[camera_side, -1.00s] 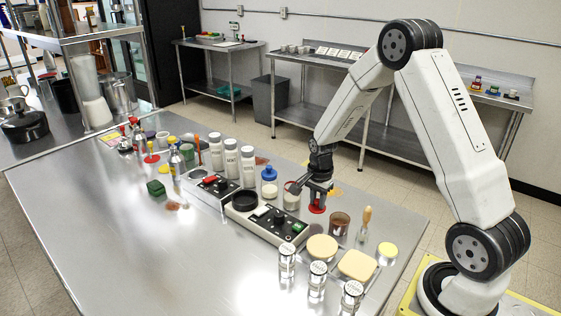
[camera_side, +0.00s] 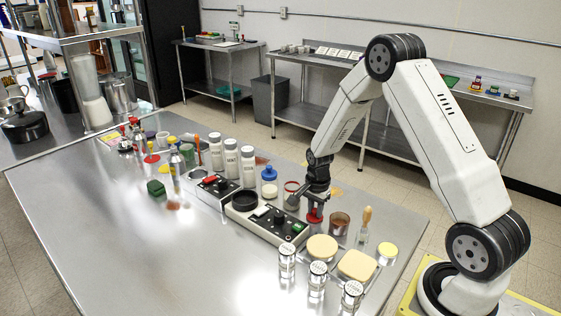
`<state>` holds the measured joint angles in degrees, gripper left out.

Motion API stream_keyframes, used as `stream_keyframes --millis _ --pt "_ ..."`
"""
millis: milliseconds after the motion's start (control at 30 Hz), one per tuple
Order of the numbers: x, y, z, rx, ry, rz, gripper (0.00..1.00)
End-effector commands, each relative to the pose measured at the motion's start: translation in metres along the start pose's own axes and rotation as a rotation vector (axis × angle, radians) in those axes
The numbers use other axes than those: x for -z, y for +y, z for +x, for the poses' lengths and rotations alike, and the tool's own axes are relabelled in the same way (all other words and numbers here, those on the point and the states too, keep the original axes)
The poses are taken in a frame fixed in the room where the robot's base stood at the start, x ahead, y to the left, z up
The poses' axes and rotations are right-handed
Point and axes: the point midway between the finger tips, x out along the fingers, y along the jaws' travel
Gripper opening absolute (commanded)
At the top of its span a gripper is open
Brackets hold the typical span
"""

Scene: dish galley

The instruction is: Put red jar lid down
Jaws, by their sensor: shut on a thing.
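The red jar lid (camera_side: 314,217) is at the lower end of my gripper (camera_side: 315,207). My gripper points down and is shut on the lid. The lid is low over the steel table, between a jar with a red rim (camera_side: 291,188) on its left and a brown cup (camera_side: 339,223) on its right. I cannot tell whether the lid touches the table. The fingertips are small and partly hidden.
A black-and-grey control unit (camera_side: 270,222) with a dark round dish lies left of the gripper. White shakers (camera_side: 231,160) stand behind left. The table's left front is clear.

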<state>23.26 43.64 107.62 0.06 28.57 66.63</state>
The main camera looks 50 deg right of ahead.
Motion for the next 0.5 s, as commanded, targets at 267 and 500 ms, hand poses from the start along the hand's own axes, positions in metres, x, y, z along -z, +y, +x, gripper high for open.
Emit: stream_keyframes --millis 267,500 --pt "0.0001 -0.0001 0.0026 0.000 0.000 0.000 0.46" --pt "0.0000 0.0000 0.0025 0.000 0.000 0.000 0.62"
